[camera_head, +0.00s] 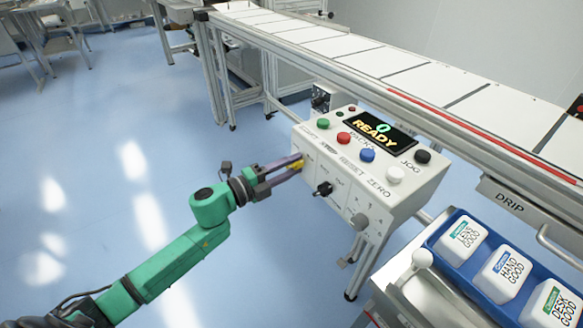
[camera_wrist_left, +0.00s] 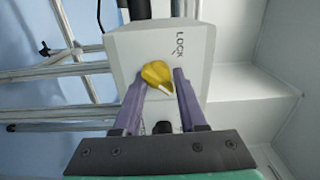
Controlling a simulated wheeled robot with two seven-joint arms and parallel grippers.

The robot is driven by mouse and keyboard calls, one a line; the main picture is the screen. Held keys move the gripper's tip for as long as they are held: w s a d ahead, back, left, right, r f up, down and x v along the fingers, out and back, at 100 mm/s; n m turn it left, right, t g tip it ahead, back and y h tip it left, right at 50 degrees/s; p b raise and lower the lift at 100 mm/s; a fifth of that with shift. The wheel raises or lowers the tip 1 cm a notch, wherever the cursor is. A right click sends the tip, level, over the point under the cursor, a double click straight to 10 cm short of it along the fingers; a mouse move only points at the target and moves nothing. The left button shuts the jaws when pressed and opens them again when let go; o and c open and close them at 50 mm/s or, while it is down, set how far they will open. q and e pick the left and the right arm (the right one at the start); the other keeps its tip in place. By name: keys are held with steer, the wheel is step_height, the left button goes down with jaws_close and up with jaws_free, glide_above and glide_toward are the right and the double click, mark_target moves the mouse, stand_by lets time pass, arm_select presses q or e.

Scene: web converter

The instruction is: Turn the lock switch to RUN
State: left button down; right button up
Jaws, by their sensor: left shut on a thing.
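The lock switch is a yellow knob (camera_head: 297,166) on the left part of the white control box's front face. It also shows in the left wrist view (camera_wrist_left: 156,73), with a white mark pointing down and right in that picture and the word LOCK beside it. My left gripper (camera_head: 294,164) has its purple fingers on either side of the knob and is shut on it; the fingers also show in the left wrist view (camera_wrist_left: 159,80). The fingers partly hide the knob in the head view. The RUN marking is not readable. My right gripper is not in view.
The control box (camera_head: 430,186) carries a READY display (camera_head: 375,132), coloured buttons and a black knob (camera_head: 323,189) right of the lock switch. A conveyor (camera_head: 330,45) runs behind. A blue tray (camera_head: 437,243) with white containers stands right. Open floor lies left.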

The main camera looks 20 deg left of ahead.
arm_select(q)
steer(key=shift+f, duration=0.2)
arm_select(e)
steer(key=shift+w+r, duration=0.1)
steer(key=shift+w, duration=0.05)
arm_select(q)
steer(key=shift+c, duration=2.4)
jaws_free()
steer(key=shift+r, duration=0.1)
steer(key=v, duration=1.4)
steer(key=shift+s+a, duration=0.2)
steer(key=shift+s, duration=0.05)
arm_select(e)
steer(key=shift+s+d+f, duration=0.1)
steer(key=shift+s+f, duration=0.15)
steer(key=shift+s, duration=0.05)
